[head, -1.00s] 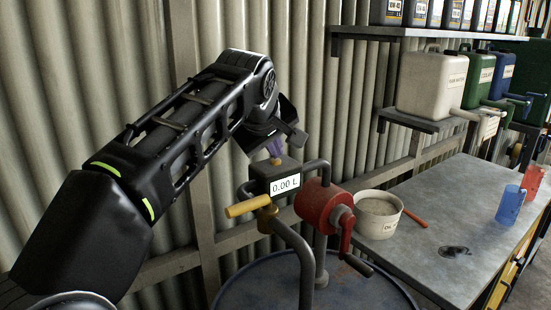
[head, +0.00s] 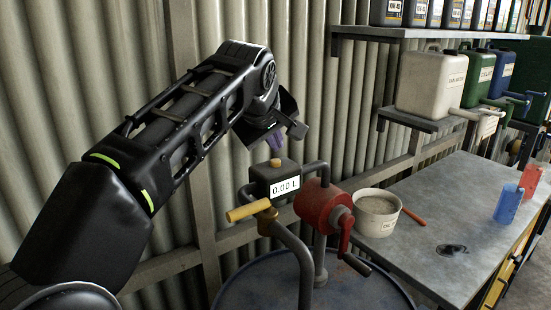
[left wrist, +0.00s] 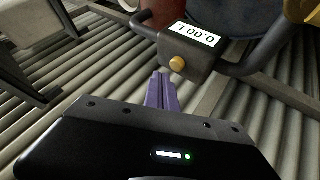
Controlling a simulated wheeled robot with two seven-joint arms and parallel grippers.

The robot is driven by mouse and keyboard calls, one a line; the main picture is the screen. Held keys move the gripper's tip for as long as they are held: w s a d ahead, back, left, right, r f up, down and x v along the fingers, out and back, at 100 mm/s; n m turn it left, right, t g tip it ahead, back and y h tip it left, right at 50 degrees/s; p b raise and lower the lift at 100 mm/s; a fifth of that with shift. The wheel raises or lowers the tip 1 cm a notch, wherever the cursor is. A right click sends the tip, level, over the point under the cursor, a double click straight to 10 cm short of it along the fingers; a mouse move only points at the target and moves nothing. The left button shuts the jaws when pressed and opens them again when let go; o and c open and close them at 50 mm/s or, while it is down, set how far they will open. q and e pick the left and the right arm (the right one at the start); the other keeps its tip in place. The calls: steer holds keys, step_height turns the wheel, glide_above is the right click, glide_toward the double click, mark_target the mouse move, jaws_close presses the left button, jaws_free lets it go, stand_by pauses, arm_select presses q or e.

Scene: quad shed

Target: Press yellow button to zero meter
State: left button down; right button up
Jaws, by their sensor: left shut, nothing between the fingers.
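The meter (head: 272,182) is a dark box on the pump pipes, and its display reads 0.00 L. The yellow button (head: 275,162) sits on top of the meter. In the left wrist view the button (left wrist: 177,64) and the meter (left wrist: 192,58) are upside down near the top. My right gripper is out of view.
The pump has a red body (head: 318,205) with a crank and a yellow nozzle (head: 248,211), on a blue drum (head: 285,285). A grey bench (head: 460,205) to the right holds a white tub (head: 377,213) and cups. A corrugated wall stands behind.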

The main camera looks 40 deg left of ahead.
mark_target(274, 162)
arm_select(q)
step_height(274, 162, up, 2)
steer(key=shift+r+p, duration=0.15)
steer(key=shift+p, duration=0.6)
steer(key=shift+r, duration=1.15)
